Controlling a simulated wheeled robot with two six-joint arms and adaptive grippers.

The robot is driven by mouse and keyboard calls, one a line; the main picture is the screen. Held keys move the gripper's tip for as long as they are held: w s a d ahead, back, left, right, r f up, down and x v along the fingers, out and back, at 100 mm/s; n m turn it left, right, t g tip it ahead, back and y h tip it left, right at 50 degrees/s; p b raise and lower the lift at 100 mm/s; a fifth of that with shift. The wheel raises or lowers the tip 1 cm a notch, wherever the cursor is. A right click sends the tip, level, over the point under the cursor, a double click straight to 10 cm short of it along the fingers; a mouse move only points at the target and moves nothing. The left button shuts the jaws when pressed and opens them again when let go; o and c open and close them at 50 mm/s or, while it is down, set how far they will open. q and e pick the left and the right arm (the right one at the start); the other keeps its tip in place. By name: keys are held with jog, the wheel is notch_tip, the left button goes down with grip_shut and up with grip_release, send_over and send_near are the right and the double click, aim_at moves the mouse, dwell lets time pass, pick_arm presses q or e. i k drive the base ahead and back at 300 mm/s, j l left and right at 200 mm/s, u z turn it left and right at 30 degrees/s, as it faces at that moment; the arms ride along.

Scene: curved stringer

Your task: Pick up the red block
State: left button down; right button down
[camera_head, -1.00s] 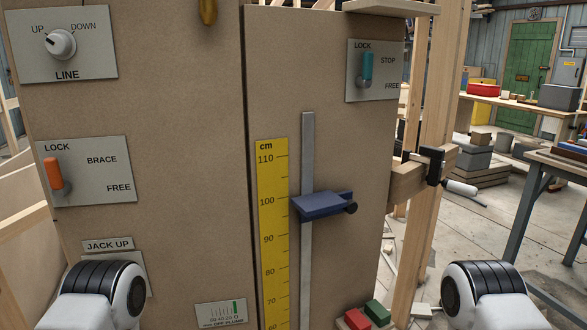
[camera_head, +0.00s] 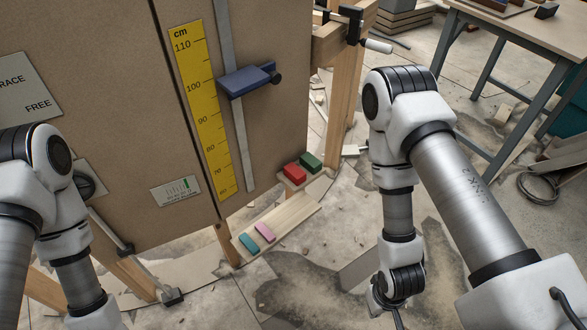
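The red block (camera_head: 293,172) lies on a small wooden ledge (camera_head: 318,181) at the lower right edge of the brown panel, left of and touching or nearly touching a green block (camera_head: 311,161). My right arm stands to the right of the blocks, bent downward, with clear space between it and the red block. Its lower end reaches toward the floor, and I cannot make out the gripper's fingers. My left arm is at the left edge of the picture, and its gripper is outside the frame.
A blue slider stop (camera_head: 248,80) juts from the panel beside a yellow cm scale (camera_head: 201,100). A lower board (camera_head: 290,215) carries a teal block (camera_head: 249,243) and a pink block (camera_head: 265,233). A clamp (camera_head: 350,22) sticks out above. A table (camera_head: 520,25) stands at the right.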

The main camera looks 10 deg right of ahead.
aim_at(296, 175)
jog(key=i+l+u, duration=0.15)
jog(key=l, duration=0.5)
jog(key=i+l+u, duration=0.1)
jog(key=i+l, duration=0.15)
jog(key=l, duration=0.4)
jog(key=i+l+u, duration=0.15)
jog(key=l, duration=0.5)
jog(key=i+l+u, duration=0.15)
jog(key=l, duration=0.55)
jog(key=i+l+u, duration=0.1)
jog(key=l, duration=0.55)
jog(key=l+u, duration=0.15)
jog(key=l, duration=0.55)
jog(key=i+l, duration=0.05)
